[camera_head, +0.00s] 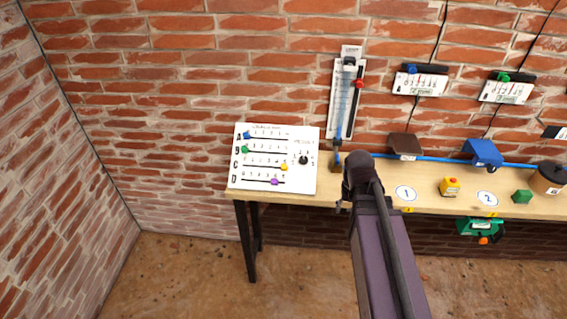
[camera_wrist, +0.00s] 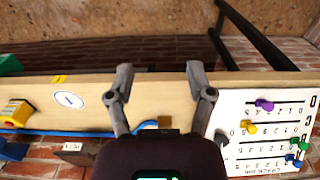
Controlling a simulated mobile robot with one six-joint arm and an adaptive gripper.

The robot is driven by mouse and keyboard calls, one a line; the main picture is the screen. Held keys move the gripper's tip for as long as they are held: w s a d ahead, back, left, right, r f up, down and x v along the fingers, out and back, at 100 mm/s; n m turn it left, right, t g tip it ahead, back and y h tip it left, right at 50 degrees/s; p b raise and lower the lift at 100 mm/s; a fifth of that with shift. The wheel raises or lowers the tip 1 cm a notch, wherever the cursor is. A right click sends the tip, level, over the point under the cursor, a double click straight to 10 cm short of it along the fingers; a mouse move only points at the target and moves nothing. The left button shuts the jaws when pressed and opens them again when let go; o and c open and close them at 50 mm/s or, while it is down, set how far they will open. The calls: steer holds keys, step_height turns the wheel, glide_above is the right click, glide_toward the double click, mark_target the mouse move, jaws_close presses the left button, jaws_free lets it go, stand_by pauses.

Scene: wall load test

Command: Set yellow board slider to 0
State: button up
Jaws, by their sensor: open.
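The white slider board (camera_head: 265,137) stands on the left end of the table against the brick wall. Its yellow slider (camera_head: 284,167) sits near the right end of row C, away from the low-number left end. Blue, green and purple sliders are on the other rows. In the wrist view, the board is at the right, turned about, with the yellow slider (camera_wrist: 249,127) near its left edge. My gripper (camera_wrist: 160,72) is open and empty over the wooden tabletop, beside the board and apart from the yellow slider. In the head view my arm hides most of the gripper.
A tall gauge (camera_head: 346,95) with a red knob is on the wall right of the board. Along the table (camera_head: 425,202) are a yellow button box (camera_head: 450,187), a green block (camera_head: 522,197) and a blue pipe (camera_head: 440,160). The floor left of the table is clear.

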steer(key=w+a+r+p, duration=0.5)
steer(key=w+a, duration=0.4)
steer(key=w, duration=0.4)
step_height(320, 180, up, 4)
steer(key=p, duration=0.4)
glide_above(284, 165)
steer(key=shift+r, duration=0.15)
steer(key=shift+f+b, duration=0.2)
steer(key=shift+b, duration=0.15)
step_height(284, 165, down, 13)
steer(key=b, duration=1.3)
steer(key=shift+f, duration=0.2)
